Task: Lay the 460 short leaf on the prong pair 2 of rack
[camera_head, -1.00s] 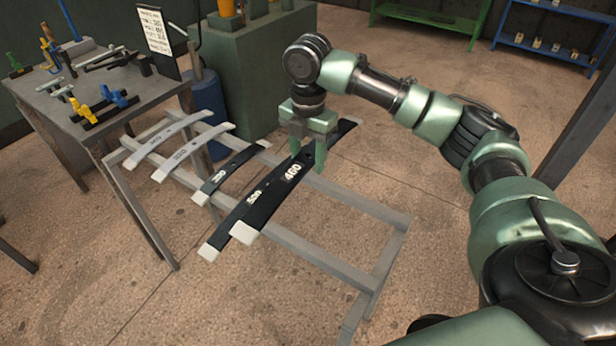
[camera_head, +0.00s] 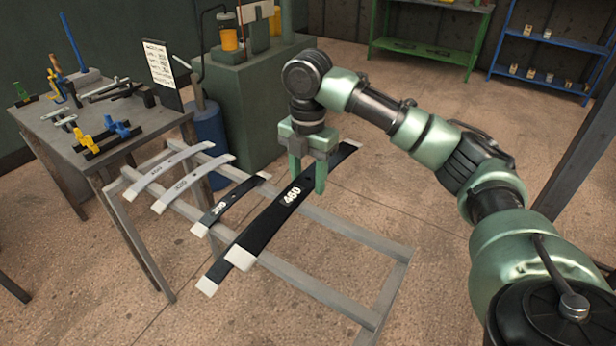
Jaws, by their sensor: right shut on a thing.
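The 460 leaf (camera_head: 262,230) is long and black with pale ends and a white "460" label. My right gripper (camera_head: 307,176) is shut on it near its middle and points down. Whether the leaf touches the rack (camera_head: 358,234) or hangs just above it cannot be told. Another long black leaf (camera_head: 219,269) lies right beside it, partly hidden behind the 460 leaf. A shorter dark leaf (camera_head: 232,201) and two silver leaves (camera_head: 188,182) (camera_head: 163,171) lie across the rack to the left. Prong pair 2 cannot be made out. My left gripper is not in view.
A grey workbench (camera_head: 52,118) with clamps and tools stands at the left. A green cabinet (camera_head: 255,100) and a blue drum (camera_head: 208,125) stand behind the rack. The rack's right end is bare. Green (camera_head: 425,48) and blue (camera_head: 540,80) shelves stand at the back.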

